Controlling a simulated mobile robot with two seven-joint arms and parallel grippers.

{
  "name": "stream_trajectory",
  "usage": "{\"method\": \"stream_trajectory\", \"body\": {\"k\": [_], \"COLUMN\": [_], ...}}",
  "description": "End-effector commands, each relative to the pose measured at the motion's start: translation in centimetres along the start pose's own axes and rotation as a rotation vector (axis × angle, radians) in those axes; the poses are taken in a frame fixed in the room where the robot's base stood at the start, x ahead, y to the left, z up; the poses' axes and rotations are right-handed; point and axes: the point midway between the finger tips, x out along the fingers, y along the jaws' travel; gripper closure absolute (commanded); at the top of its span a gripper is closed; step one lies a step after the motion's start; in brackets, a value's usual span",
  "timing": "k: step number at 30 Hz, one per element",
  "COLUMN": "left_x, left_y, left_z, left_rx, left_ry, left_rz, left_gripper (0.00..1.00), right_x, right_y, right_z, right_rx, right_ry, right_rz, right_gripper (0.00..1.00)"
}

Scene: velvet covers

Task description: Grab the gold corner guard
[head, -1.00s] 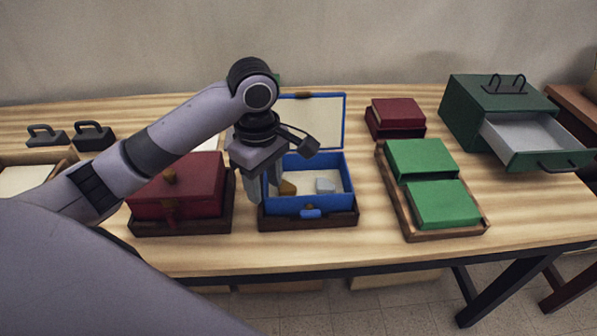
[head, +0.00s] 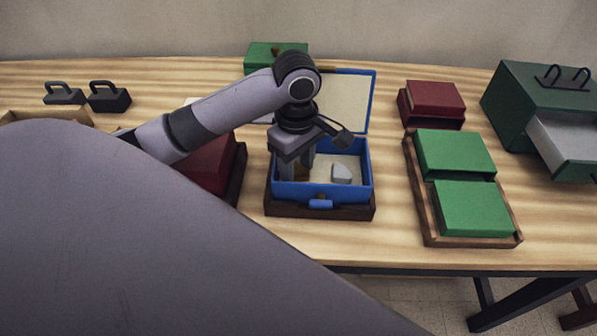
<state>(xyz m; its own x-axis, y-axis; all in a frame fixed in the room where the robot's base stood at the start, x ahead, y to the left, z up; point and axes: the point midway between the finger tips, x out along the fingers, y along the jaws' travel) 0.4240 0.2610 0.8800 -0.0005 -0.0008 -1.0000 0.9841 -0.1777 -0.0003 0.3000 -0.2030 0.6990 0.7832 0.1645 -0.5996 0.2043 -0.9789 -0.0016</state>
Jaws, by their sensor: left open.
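The gold corner guard (head: 302,174) lies in the left part of the open blue box (head: 321,192), mostly hidden by my gripper. My left gripper (head: 295,171) points down into the box with its jaws open. Its fingers are at the guard; I cannot tell whether they straddle or touch it. A pale grey piece (head: 342,174) lies to the right inside the box. My right gripper is not in view.
The box's raised lid (head: 345,100) stands behind it. A dark red box (head: 208,165) is close on the left, partly behind my arm. A wooden tray (head: 427,228) with green boxes (head: 470,208) stands right. An open green drawer cabinet (head: 535,105) stands far right.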

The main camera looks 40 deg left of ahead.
Motion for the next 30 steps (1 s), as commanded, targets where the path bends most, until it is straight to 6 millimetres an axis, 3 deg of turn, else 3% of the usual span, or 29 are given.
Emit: {"method": "stream_trajectory", "body": {"k": [7, 10, 23, 30], "left_x": [0.3, 0.3, -0.3, -3.5], "left_y": [0.0, 0.0, 0.1, 0.1], "left_z": [0.0, 0.0, 0.0, -0.1], "left_rx": [0.000, 0.000, 0.000, 0.001], "left_ry": [0.001, 0.001, 0.000, 0.001], "left_rz": [0.000, 0.000, 0.002, 0.005], "left_gripper": [0.57, 0.90, 0.90, 0.90], "right_x": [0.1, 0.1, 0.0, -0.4], "right_y": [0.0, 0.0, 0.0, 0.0], "right_z": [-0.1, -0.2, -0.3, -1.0], "right_rx": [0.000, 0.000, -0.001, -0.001], "right_ry": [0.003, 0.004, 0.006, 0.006], "right_rz": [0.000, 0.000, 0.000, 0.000], "right_gripper": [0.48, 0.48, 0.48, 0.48]}}
